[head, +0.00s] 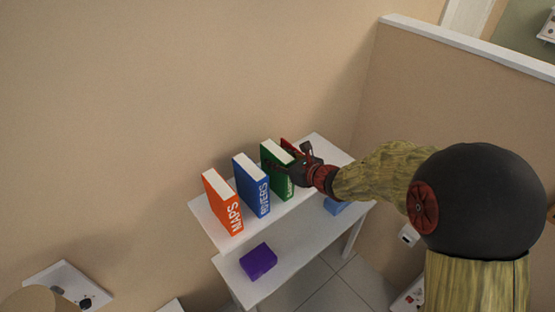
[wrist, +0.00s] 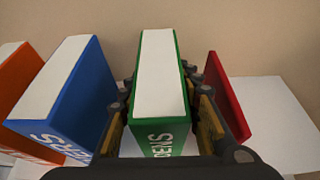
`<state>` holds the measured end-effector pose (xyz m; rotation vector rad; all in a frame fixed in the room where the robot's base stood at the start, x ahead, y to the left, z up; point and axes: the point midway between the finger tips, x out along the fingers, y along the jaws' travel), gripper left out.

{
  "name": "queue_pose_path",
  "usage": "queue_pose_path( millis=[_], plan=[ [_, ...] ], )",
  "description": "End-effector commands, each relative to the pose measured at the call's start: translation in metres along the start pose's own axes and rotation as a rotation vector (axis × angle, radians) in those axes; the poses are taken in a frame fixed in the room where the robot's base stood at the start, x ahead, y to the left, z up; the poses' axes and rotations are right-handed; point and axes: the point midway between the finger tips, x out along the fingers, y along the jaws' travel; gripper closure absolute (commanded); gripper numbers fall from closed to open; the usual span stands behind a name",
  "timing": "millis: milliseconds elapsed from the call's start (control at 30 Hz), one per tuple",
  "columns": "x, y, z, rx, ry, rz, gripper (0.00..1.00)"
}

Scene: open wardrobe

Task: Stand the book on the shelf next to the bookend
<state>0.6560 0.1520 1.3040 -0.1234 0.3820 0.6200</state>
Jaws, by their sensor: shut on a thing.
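The green book (head: 285,184), lettered in white, is upright between the fingers of my gripper (head: 292,165). The wrist view shows the gripper (wrist: 158,100) shut on this green book (wrist: 162,75), a finger on each side. The book is over the white upper shelf (head: 321,145); I cannot tell whether its base touches. A thin red upright plate, apparently the bookend (wrist: 227,95), stands just right of the gripper, apart from the book. In the head view the red bookend (head: 287,144) is mostly hidden behind the gripper.
A blue book (head: 252,187) and an orange book (head: 222,203) stand left of the green book, with gaps between. A purple box (head: 258,261) and a light blue thing (head: 334,206) lie on the lower shelf. The upper shelf's right end is clear.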

Motion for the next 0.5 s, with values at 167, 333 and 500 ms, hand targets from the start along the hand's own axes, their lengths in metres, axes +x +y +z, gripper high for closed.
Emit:
queue_pose_path(
  millis=[167,333,500],
  plan=[
    [-0.0003,-0.0003,0.0026,-0.001,-0.004,0.0,1.0],
    [0.001,-0.0001,-0.002,0.0,-0.001,0.0,0.66],
    [0.0006,-0.0001,-0.0009,0.0,-0.001,0.0,0.56]
  ],
)
